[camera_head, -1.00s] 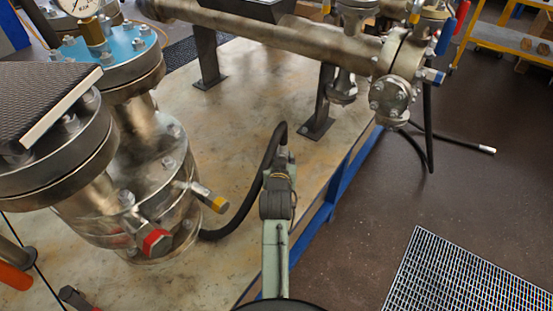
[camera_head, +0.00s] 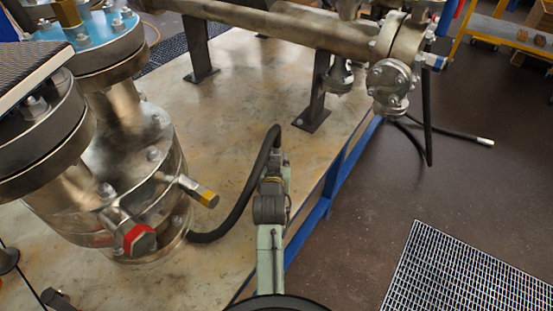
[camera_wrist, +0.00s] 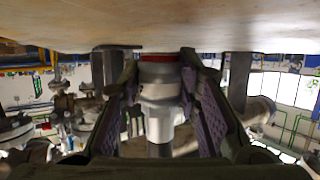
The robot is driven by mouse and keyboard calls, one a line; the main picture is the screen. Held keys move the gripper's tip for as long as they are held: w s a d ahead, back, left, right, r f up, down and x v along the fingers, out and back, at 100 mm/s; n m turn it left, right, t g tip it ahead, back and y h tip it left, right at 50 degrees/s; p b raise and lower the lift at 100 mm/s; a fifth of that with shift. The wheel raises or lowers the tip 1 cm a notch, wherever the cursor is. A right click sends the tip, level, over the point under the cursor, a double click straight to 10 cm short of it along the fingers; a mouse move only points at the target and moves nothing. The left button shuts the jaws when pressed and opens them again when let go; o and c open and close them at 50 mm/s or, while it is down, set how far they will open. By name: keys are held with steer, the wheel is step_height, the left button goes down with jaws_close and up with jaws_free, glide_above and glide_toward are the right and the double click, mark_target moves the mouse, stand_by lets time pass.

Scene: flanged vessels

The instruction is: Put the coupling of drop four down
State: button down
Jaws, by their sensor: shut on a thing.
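The coupling (camera_wrist: 160,95) is a silver-white stepped cylinder with a red band at its end, seen in the wrist view. My gripper (camera_wrist: 160,108) is shut on it, with a purple-padded finger on each side. The red-banded end is close to the pale plate surface (camera_wrist: 160,30), which fills the top of this view. I cannot tell whether they touch. In the head view my gripper (camera_head: 278,160) is over the plate near its right edge, and the coupling is largely hidden. A black hose (camera_head: 245,195) arcs from the vessel's foot to my gripper.
A flanged vessel (camera_head: 130,165) with red-capped and yellow-capped stubs stands at left. A pipe (camera_head: 280,32) on posts crosses behind. The blue frame (camera_head: 320,205) edges the plate. Another black hose (camera_head: 450,131) hangs over the floor at right, near a grating (camera_head: 465,275).

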steer(key=shift+f, duration=0.15)
steer(key=c, duration=1.2)
jaws_free()
